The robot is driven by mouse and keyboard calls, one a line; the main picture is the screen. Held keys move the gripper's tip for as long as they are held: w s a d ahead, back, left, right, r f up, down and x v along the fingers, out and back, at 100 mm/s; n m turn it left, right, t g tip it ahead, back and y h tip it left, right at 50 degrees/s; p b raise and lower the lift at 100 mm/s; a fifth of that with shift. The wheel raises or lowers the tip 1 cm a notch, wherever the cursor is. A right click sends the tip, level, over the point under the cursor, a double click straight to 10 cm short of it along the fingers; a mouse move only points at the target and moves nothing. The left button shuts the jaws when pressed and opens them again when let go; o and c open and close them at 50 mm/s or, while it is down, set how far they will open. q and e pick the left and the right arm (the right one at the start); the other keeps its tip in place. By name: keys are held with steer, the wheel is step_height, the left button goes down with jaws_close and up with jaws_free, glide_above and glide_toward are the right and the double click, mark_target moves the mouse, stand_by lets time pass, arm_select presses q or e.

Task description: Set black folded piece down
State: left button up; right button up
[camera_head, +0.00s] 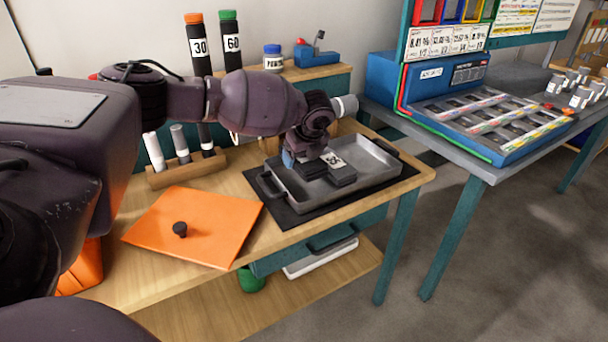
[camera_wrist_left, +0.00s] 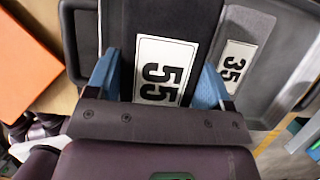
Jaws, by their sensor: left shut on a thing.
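My left gripper (camera_head: 302,158) is over the grey metal tray (camera_head: 378,160) on the wooden bench. In the left wrist view its blue fingers (camera_wrist_left: 158,78) are shut on a black folded piece (camera_wrist_left: 150,22) with a white "55" label. In the head view a black piece (camera_head: 342,177) shows in the tray, and the gripper partly hides the pieces. I cannot tell whether the held piece touches the tray floor. My right gripper is not in view.
The tray stands on a dark mat (camera_head: 286,214). An orange board (camera_head: 190,232) with a black knob lies to its left. A tube rack (camera_head: 180,172), numbered bottles (camera_head: 231,45) and a jar (camera_head: 272,58) stand behind. A second table (camera_head: 488,165) with a blue sorter is at right.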

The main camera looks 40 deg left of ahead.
mark_target(302, 183)
arm_select(q)
step_height(302, 183, down, 5)
steer(key=shift+f+b, duration=0.2)
steer(key=shift+b, duration=0.45)
steer(key=shift+f, duration=0.25)
steer(key=shift+r, duration=0.15)
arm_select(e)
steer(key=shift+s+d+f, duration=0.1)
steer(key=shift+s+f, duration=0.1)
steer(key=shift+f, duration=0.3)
arm_select(q)
steer(key=o, duration=1)
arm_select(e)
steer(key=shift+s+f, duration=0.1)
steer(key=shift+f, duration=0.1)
